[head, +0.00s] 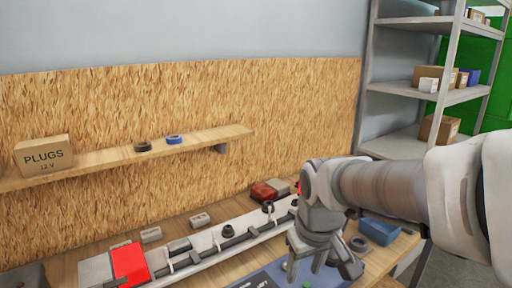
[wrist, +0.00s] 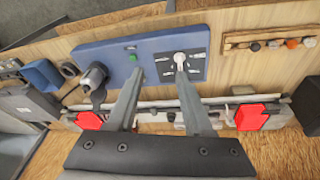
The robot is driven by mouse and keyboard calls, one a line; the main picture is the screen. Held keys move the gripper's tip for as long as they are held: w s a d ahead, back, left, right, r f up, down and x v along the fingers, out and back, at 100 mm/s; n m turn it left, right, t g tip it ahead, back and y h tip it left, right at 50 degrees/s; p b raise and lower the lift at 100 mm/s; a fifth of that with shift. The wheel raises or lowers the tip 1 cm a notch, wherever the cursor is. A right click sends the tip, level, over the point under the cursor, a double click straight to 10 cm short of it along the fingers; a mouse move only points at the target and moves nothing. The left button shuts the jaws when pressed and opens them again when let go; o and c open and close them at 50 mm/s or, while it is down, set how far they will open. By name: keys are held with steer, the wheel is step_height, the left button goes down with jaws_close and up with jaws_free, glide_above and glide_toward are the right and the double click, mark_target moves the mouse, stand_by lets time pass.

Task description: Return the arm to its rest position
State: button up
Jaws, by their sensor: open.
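My arm reaches in from the right in the head view, and my gripper (head: 318,268) hangs over the bench, pointing down. In the wrist view my gripper (wrist: 160,78) has its two fingers spread apart with nothing between them. Beneath the fingertips lies a blue board (wrist: 145,62) with a green button (wrist: 131,57) and a white round-topped part (wrist: 180,58) on a dark plate. I cannot tell the exact height of the fingers above the board. The arm hides part of the bench in the head view.
A blue holder (head: 379,230) stands to the right. A wall shelf (head: 105,160) carries a PLUGS box (head: 44,154). A metal rack (head: 400,90) stands back right.

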steer(key=s+d+r+m+t, duration=0.1)
steer(key=s+d+r+m, duration=0.1)
steer(key=s, duration=0.3)
steer(key=s+d+r+m+t, duration=0.1)
steer(key=s+d+r, duration=0.1)
steer(key=s, duration=0.4)
steer(key=shift+d+r+m+t, duration=0.2)
steer(key=shift+d+m+t, duration=0.2)
steer(key=shift+d, duration=0.05)
